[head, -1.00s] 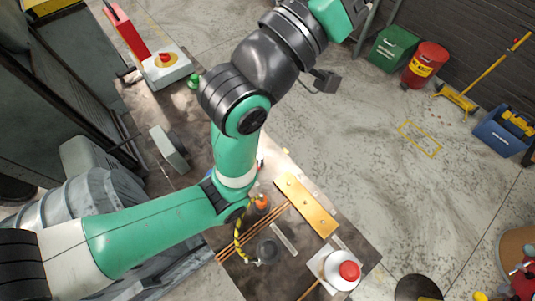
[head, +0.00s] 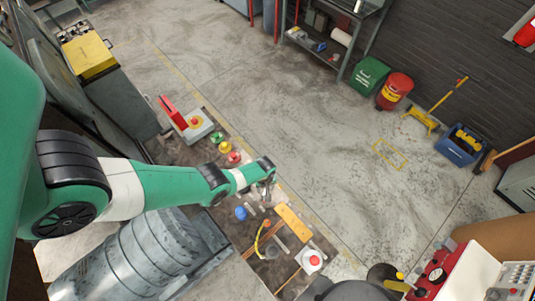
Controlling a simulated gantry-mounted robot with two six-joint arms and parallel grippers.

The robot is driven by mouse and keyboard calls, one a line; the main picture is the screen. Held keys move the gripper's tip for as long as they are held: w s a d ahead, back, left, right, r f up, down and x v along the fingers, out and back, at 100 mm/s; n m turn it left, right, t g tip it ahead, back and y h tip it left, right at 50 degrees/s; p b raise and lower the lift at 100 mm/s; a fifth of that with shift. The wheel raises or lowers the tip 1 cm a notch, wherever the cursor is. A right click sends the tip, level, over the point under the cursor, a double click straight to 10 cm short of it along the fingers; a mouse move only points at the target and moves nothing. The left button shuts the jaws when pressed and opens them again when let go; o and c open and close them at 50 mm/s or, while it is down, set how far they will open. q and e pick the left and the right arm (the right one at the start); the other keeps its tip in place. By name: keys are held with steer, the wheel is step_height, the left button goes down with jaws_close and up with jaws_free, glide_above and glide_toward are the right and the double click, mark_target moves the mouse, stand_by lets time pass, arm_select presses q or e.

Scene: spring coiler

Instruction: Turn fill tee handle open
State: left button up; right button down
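My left arm reaches in from the left, and its gripper (head: 268,184) hangs over the workbench (head: 278,273) beside its far edge. The gripper is small and dark here, so its finger opening is unclear. I cannot pick out a fill tee with certainty. A yellow handle-like part (head: 399,286) shows at the bottom right, beside the red and white machine (head: 462,274); I cannot tell whether it belongs to the tee. My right gripper is not in view.
The bench holds green (head: 216,136), yellow (head: 225,147) and red (head: 234,157) round parts, a blue part (head: 241,213), a yellow bar (head: 292,223) and a red-buttoned box (head: 313,260). A ribbed grey duct (head: 150,255) lies left.

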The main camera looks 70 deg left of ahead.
arm_select(q)
steer(key=f+b, duration=0.3)
steer(key=b, duration=0.1)
steer(key=f+b, duration=0.7)
steer(key=b, duration=0.1)
steer(key=shift+s+a+f, duration=0.15)
steer(key=shift+a+f, duration=0.1)
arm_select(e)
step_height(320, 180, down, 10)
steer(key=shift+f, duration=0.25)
arm_select(q)
steer(key=shift+r, duration=0.1)
steer(key=shift+c, duration=0.2)
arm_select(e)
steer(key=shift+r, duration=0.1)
arm_select(q)
jaws_close()
